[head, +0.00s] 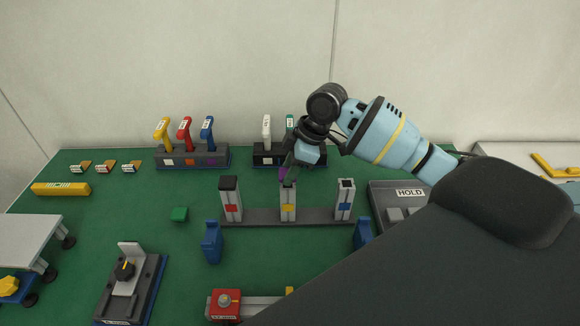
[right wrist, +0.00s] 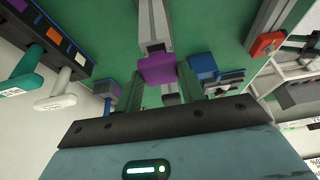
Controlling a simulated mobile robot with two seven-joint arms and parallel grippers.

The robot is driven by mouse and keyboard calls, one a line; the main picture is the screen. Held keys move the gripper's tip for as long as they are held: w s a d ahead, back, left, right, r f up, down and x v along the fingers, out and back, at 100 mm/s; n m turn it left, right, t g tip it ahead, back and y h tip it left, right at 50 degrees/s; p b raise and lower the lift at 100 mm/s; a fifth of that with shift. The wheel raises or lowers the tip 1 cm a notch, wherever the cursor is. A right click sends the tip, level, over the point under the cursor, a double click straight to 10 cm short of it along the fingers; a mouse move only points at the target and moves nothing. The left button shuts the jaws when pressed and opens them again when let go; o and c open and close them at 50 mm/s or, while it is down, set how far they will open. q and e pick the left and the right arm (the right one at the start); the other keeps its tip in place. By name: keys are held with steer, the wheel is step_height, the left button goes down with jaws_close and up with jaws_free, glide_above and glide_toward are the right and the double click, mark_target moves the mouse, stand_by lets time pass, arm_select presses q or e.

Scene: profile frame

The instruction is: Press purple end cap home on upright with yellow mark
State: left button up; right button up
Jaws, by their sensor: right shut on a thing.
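The purple end cap (head: 282,174) is at the top of the middle upright (head: 288,201), which carries a yellow mark (head: 288,208). My right gripper (head: 289,164) comes down from above and is shut on the cap. In the right wrist view the cap (right wrist: 157,69) sits between the two fingertips of my gripper (right wrist: 158,85), with a grey upright (right wrist: 153,25) just beyond it. The cap looks slightly left of the upright's top in the head view; I cannot tell whether they touch. My left gripper is not in view.
A red-marked upright (head: 231,203) with a dark top stands left, a blue-marked upright (head: 345,203) right, all on a grey rail (head: 262,216). Tool racks (head: 192,157) stand behind. Blue brackets (head: 212,243) stand in front. A HOLD tray (head: 383,191) is at right.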

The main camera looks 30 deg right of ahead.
steer(key=shift+f, duration=1)
stand_by(0.7)
steer(key=o, duration=1)
steer(key=v, duration=0.7)
steer(key=shift+r, duration=0.4)
steer(key=shift+s+d, duration=0.1)
steer(key=shift+s, duration=0.05)
